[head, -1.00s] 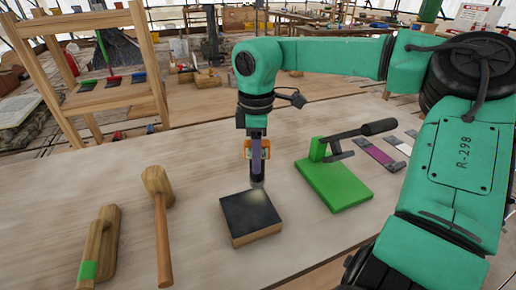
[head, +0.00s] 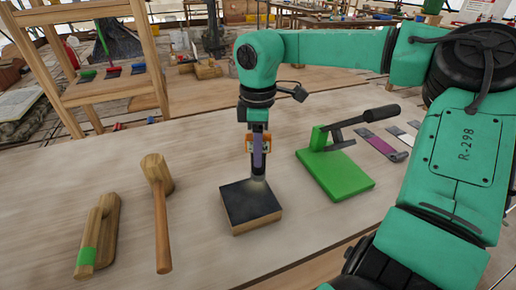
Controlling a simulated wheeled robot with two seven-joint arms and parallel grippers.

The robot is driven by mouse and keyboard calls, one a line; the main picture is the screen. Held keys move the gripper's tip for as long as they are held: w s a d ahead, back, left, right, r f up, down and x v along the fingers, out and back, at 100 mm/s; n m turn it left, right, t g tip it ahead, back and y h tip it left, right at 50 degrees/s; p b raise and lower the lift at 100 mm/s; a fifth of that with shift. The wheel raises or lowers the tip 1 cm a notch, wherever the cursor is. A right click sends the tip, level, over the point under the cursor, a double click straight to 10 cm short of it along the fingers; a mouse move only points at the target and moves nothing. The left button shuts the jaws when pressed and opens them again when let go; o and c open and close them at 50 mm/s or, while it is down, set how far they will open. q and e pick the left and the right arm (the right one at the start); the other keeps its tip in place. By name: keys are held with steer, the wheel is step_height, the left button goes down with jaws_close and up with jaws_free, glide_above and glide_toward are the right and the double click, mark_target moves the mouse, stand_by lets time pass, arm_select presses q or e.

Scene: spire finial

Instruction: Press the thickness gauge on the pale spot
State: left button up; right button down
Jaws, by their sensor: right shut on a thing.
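The thickness gauge (head: 258,157), a slim dark and purple tool with orange at its sides, is held upright in my right gripper (head: 258,142), which is shut on it. Below it is a wooden block (head: 250,208) with a dark top. The pale spot (head: 258,184) shows as a lighter patch near the far edge of that top. The gauge's lower end is right at the spot; I cannot tell whether it touches. My left gripper is not in view.
A wooden mallet (head: 160,205) and a wooden tool with a green band (head: 98,238) lie to the left. A green plate with a black-handled lever (head: 335,172) stands to the right, with flat strips (head: 383,144) beyond it. Bare tabletop surrounds the block.

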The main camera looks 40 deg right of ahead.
steer(key=shift+f+b, duration=0.8)
steer(key=shift+f, duration=0.15)
steer(key=shift+r, duration=0.1)
steer(key=shift+s, duration=0.1)
stand_by(1.0)
step_height(320, 180, up, 5)
steer(key=p, duration=0.3)
stand_by(1.0)
step_height(320, 180, down, 5)
steer(key=b, duration=0.4)
steer(key=shift+r, duration=0.1)
